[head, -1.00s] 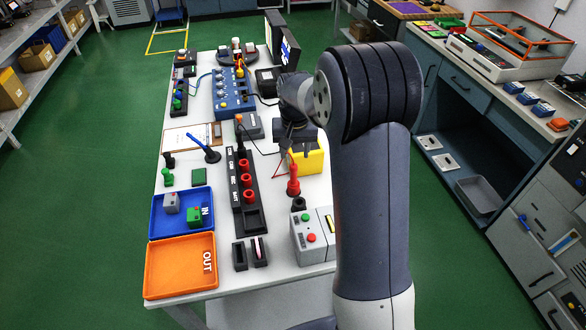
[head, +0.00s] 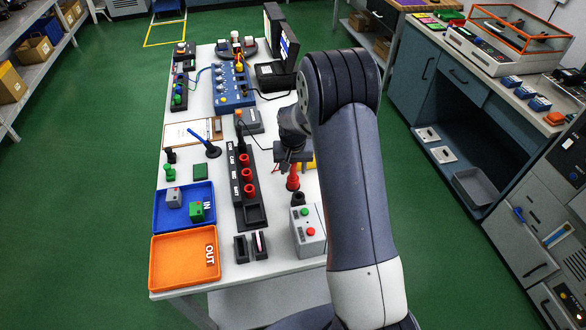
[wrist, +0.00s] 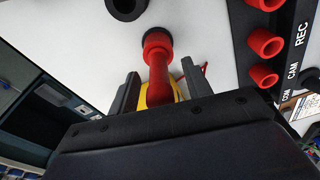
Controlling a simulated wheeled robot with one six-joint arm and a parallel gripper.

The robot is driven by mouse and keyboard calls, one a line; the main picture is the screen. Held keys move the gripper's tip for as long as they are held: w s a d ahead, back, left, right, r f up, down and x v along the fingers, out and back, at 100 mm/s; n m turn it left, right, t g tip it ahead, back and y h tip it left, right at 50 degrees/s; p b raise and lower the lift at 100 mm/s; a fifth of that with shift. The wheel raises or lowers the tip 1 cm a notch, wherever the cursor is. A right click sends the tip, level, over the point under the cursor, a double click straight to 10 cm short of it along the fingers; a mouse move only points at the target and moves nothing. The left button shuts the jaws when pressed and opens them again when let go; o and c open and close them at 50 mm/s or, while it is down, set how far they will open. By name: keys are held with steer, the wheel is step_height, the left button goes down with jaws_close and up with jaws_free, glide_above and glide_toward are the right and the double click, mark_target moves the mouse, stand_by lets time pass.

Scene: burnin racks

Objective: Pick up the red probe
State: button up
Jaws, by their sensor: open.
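The red probe (head: 293,179) stands upright on the white table, with its black lower end down. In the wrist view the red probe (wrist: 157,66) lies between the two fingers of my gripper (wrist: 157,92). The fingers are apart, with a gap on each side of the probe. In the head view my gripper (head: 293,160) is over the probe's top and hides part of it. A yellow thing (wrist: 174,88) shows behind the probe.
A black rack (head: 246,190) with several red sockets stands left of my gripper. A grey box with buttons (head: 307,229) stands in front of the probe. A blue IN tray (head: 160,221) and an orange OUT tray (head: 165,262) lie at the left. A black ring-shaped holder (wrist: 126,6) is near the probe.

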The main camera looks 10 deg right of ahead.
steer(key=shift+c, duration=0.4)
jaws_close()
